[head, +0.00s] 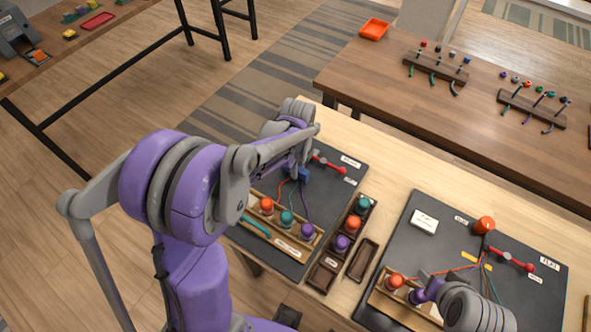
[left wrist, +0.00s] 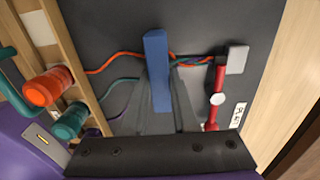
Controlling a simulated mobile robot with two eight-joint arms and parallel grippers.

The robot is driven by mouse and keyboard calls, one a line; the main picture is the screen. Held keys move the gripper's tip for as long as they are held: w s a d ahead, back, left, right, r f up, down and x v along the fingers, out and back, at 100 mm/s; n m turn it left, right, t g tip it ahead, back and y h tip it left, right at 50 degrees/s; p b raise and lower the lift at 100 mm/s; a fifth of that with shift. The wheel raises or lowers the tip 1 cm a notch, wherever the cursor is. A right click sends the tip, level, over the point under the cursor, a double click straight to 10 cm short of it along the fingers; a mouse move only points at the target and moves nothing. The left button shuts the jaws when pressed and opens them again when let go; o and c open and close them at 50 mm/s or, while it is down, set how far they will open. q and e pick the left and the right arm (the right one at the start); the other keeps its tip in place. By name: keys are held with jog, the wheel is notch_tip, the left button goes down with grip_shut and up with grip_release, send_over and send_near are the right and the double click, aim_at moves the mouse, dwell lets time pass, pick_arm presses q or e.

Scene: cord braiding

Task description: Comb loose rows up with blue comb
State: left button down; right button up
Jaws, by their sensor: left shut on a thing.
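My left gripper (head: 298,168) is over the far part of the left black board (head: 345,185). In the left wrist view its fingers (left wrist: 160,95) are shut on the blue comb (left wrist: 156,70), whose lower end they partly hide. The comb lies across the orange, teal and purple cords near the short braid (left wrist: 193,61), which runs to a red clamp (left wrist: 218,100). The comb also shows as a small blue piece in the head view (head: 304,175). My right gripper (head: 428,290) is beside the purple bobbin (head: 417,297) on the right board; its jaw gap is unclear.
Orange (head: 267,205), teal (head: 287,218) and purple bobbins stand in the left board's wooden rack. A dark tray (head: 325,275) with bobbins lies between the boards. The right board (head: 410,225) holds a white card (head: 424,222) and another red clamp (head: 512,259).

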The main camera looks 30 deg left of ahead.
pick_arm(q)
jog(key=shift+w, duration=0.2)
jog(key=shift+r, duration=0.1)
notch_tip(320, 180, up, 2)
jog(key=shift+s+r+p, duration=0.1)
jog(key=shift+r+p, duration=0.15)
jog(key=shift+p, duration=0.35)
jog(key=shift+s+r+p, duration=0.2)
jog(key=shift+r+p, duration=0.4)
jog(key=shift+r, duration=1)
jog(key=shift+s+r+p, duration=0.15)
jog(key=shift+r+p, duration=0.45)
jog(key=shift+r, duration=1)
pick_arm(e)
notch_tip(320, 180, up, 5)
jog(key=w, duration=0.2)
jog(key=shift+w+r+t, duration=0.2)
jog(key=shift+w+t, duration=0.1)
jog(key=shift+w, duration=0.05)
pick_arm(q)
jog(key=shift+s, duration=0.1)
pick_arm(e)
jog(key=shift+s, duration=0.1)
